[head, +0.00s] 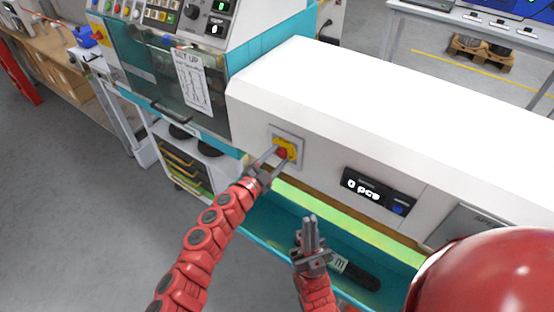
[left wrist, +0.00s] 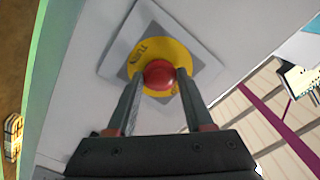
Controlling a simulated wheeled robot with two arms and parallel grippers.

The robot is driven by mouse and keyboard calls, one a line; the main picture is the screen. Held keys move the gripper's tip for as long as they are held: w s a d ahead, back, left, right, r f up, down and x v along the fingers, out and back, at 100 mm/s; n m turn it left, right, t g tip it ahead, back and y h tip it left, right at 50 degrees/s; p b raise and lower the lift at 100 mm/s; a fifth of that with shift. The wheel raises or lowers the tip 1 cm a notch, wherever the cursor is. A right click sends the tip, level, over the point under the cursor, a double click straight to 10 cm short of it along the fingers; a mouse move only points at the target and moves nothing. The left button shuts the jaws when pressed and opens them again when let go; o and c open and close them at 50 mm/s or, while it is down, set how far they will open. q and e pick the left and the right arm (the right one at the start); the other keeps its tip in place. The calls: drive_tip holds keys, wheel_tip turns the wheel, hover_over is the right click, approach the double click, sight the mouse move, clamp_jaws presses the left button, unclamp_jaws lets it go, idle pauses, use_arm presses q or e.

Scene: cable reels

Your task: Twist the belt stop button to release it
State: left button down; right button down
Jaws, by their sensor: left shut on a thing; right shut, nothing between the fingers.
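The belt stop button (head: 282,153) is a red knob on a yellow disc, set in a grey square plate on the front of the white machine housing. In the left wrist view the red button (left wrist: 159,74) sits between my finger tips, with the yellow disc (left wrist: 150,48) around it. My left gripper (head: 274,154) is shut on the button, one finger on each side. My right gripper (head: 310,232) is shut and empty, pointing up, lower and to the right, in front of the green belt. The lower edge of the yellow disc is partly hidden by the fingers.
A black counter display (head: 378,191) reading "0 pcs" is on the housing right of the button. A green belt (head: 330,222) runs below the housing. A control panel (head: 190,15) and a "SET UP" sheet (head: 192,80) are at upper left. Grey floor is open at lower left.

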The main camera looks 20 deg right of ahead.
use_arm(q)
drive_tip(key=shift+m, duration=0.6)
drive_tip(key=shift+c, duration=1.4)
unclamp_jaws()
drive_tip(key=shift+w+d, duration=0.1)
drive_tip(key=b+v, duration=0.4)
drive_tip(key=v, duration=1.3)
drive_tip(key=shift+a+f, duration=0.1)
drive_tip(key=shift+a, duration=0.15)
